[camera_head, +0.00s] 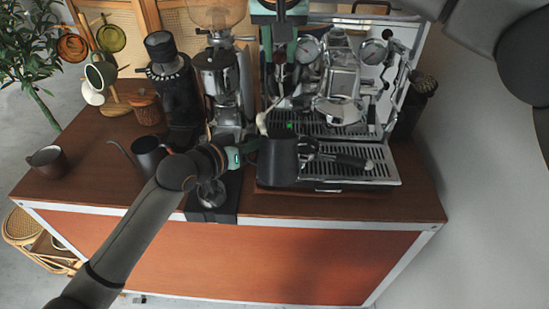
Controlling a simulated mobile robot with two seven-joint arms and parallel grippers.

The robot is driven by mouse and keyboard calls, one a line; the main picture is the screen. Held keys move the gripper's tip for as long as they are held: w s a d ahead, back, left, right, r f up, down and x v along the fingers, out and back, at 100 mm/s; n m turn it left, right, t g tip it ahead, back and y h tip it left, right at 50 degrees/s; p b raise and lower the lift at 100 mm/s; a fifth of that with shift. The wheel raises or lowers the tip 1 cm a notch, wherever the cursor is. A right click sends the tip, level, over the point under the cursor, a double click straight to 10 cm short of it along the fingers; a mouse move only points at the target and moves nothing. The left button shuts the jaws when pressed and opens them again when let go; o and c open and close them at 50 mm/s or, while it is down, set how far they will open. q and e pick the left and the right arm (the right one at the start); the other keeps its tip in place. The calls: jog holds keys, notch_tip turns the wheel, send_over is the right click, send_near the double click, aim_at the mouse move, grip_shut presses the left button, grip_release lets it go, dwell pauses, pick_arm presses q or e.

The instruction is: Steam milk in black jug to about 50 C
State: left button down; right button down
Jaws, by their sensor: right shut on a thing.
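The black jug (278,162) is upright at the front left of the espresso machine (340,85), over the left end of the drip tray (385,172). My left gripper (252,147) is at the jug's left side; its fingertips and the jug handle cannot be made out. My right gripper (280,80) points down from the top at the machine's left side and is shut on a dark part there, which I cannot clearly identify. A thin wand with a pale piece (262,122) shows just above the jug's rim. The milk inside is hidden.
A portafilter (345,159) lies on the drip tray right of the jug. A grinder (218,80), a black grinder (175,95), a dark kettle (150,155) and a brown cup (47,161) stand to the left. The cart top's front left is clear.

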pick_arm(q)
jog(key=shift+r, duration=0.2)
pick_arm(e)
jog(key=shift+s+f, duration=0.25)
jog(key=shift+f, duration=0.6)
jog(key=shift+s+f, duration=0.25)
jog(key=shift+f, duration=0.55)
jog(key=c, duration=1)
grip_release()
jog(key=shift+f, duration=0.2)
pick_arm(q)
jog(key=shift+f, duration=0.1)
pick_arm(e)
jog(key=o, duration=0.4)
jog(key=shift+r, duration=0.1)
jog(key=shift+c, duration=0.2)
jog(key=shift+r, duration=0.1)
jog(key=shift+r, duration=4)
